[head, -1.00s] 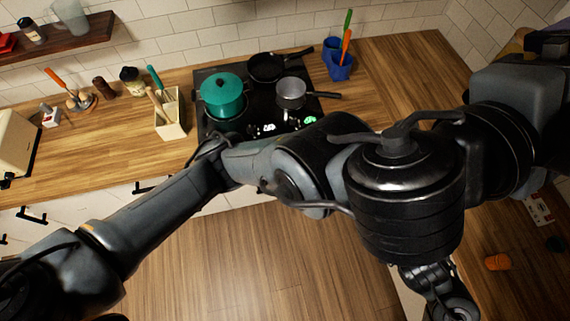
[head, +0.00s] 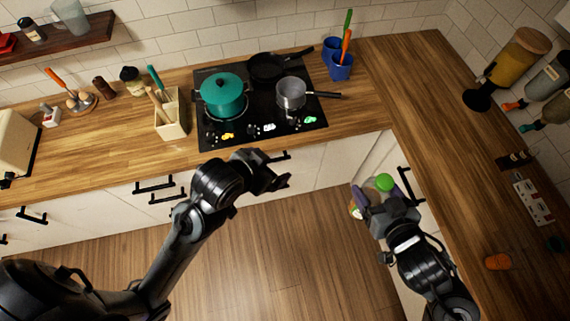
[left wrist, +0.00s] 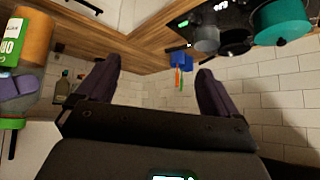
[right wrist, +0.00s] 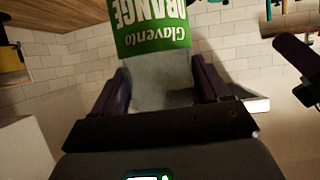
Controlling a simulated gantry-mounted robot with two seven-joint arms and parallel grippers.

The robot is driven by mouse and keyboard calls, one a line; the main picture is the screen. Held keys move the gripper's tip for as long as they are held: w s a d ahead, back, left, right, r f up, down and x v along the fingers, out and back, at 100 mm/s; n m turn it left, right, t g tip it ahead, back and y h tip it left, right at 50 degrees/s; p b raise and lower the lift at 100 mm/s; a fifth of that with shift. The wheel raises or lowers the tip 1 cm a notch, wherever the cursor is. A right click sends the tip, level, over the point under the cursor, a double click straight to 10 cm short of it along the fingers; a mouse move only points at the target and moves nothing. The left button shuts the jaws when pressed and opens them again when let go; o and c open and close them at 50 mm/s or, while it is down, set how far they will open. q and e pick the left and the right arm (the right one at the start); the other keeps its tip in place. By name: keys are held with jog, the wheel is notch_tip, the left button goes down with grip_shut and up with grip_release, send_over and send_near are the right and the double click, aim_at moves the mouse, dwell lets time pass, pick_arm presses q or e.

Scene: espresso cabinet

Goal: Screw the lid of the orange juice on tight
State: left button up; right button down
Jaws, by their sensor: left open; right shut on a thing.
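The orange juice bottle (head: 355,208) is held in my right gripper (head: 376,200) in front of the right-hand cabinets. In the right wrist view its green label (right wrist: 150,32) appears upside down, with the clear upper part of the bottle (right wrist: 160,88) between the fingers. The green lid (head: 384,182) is at the bottle's top end. The lid also shows at the left edge of the left wrist view (left wrist: 12,123); how tight it sits cannot be told. My left gripper (head: 280,178) is open and empty, left of the bottle and apart from it.
The stove with a teal pot (head: 222,93) and grey saucepan (head: 291,93) stands at the back. A blue utensil holder (head: 340,68) is right of it. Cabinet fronts with black handles (head: 154,184) lie below the counter edge. The floor between the arms is clear.

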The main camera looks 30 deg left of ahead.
pick_arm(q)
jog(key=s+a+f+g, duration=0.2)
jog(key=s+f+g, duration=0.2)
jog(key=s+f, duration=0.9)
jog(key=shift+s+a+g+y, duration=0.25)
jog(key=shift+g+y, duration=0.05)
